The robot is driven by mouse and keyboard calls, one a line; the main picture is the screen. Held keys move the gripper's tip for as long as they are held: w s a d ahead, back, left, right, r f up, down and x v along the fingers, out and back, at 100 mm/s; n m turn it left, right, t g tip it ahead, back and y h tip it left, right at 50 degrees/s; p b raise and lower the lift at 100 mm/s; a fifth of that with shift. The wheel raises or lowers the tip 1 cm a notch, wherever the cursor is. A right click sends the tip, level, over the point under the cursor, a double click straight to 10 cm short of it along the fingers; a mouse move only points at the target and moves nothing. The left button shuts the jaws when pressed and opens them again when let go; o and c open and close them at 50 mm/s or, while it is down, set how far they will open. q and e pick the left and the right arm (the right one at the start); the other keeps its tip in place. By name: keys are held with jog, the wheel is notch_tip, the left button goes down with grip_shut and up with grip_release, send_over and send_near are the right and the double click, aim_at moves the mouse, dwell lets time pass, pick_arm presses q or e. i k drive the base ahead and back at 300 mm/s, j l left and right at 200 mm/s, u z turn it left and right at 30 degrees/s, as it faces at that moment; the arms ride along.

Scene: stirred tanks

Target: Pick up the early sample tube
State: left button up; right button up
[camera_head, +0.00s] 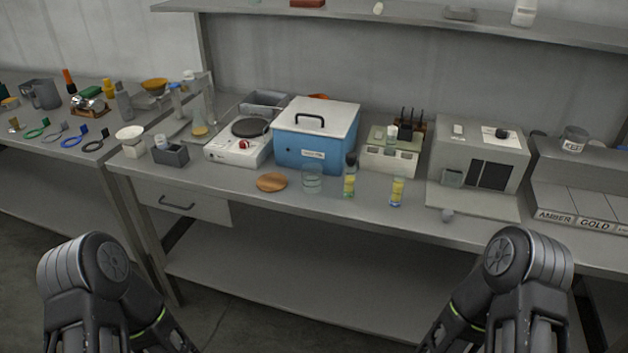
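Two small sample tubes with yellow contents stand on the bench near its front edge. One tube (349,186) is just right of a clear glass beaker (312,180), with a dark object close behind its top. The other tube (397,191) stands farther right, in front of the grey-beige block unit (390,160). Any labels are too small to read, so I cannot tell which is the early sample. Dark links of my two arms show at the bottom left and bottom right, well short of the bench. Neither gripper's fingers can be seen.
A blue lidded box (301,150) and a hotplate (238,146) stand behind. A wooden disc (272,182) lies left of the beaker. A grey instrument (478,160) and a stepped rack marked AMBER and GOLD (585,205) are at right. A shelf (420,17) hangs above.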

aim_at(399, 174)
jog(key=u, duration=0.3)
jog(key=k+l+u, duration=0.1)
jog(key=l+u, duration=0.15)
jog(key=u, duration=0.15)
jog(key=k+l+u, duration=0.1)
jog(key=l+u, duration=0.15)
jog(key=u, duration=0.15)
jog(key=k+l+u, duration=0.15)
jog(key=u, duration=0.25)
jog(key=k+l+u, duration=0.15)
jog(key=k+l, duration=0.3)
jog(key=k+l+u, duration=0.15)
jog(key=k+l, duration=0.2)
jog(key=k, duration=0.35)
